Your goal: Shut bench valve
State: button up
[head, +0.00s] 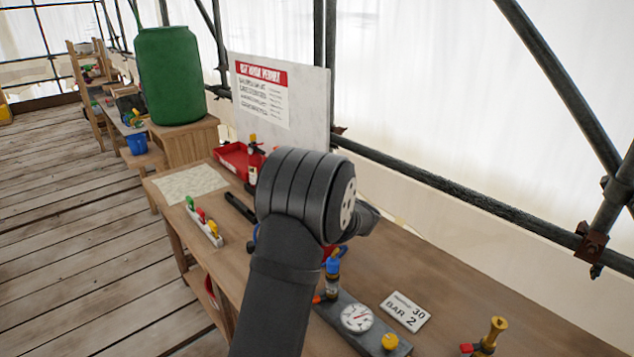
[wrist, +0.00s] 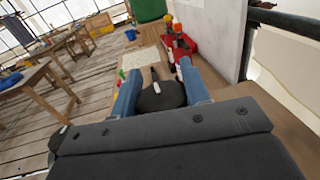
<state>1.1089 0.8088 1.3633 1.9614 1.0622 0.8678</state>
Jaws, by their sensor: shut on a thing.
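A grey manifold block (head: 345,298) on the bench carries a round white dial (head: 356,318), a yellow knob (head: 390,341) and an upright fitting with a blue top (head: 333,264). I cannot tell for certain which part is the bench valve. My gripper is hidden behind my arm in the head view. In the wrist view my gripper (wrist: 158,82) has its two blue fingers on either side of a dark round thing (wrist: 160,98), shut on it. What that thing belongs to is hidden.
A card reading "BAR 2" (head: 405,311) lies by the manifold. A brass fitting with a red part (head: 488,338) stands at the right. A rack of coloured pieces (head: 204,226), a red tray (head: 236,158) and a green tank (head: 171,75) are farther off. A scaffold rail (head: 460,205) runs behind.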

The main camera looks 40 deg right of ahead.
jog(key=shift+d+m+h, duration=0.1)
jog(key=shift+m+h, duration=0.5)
jog(key=shift+h, duration=0.3)
jog(key=o, duration=1)
jog(key=shift+s, duration=0.1)
jog(key=v, duration=1.7)
jog(key=shift+s+r, duration=0.1)
jog(key=shift+r, duration=0.3)
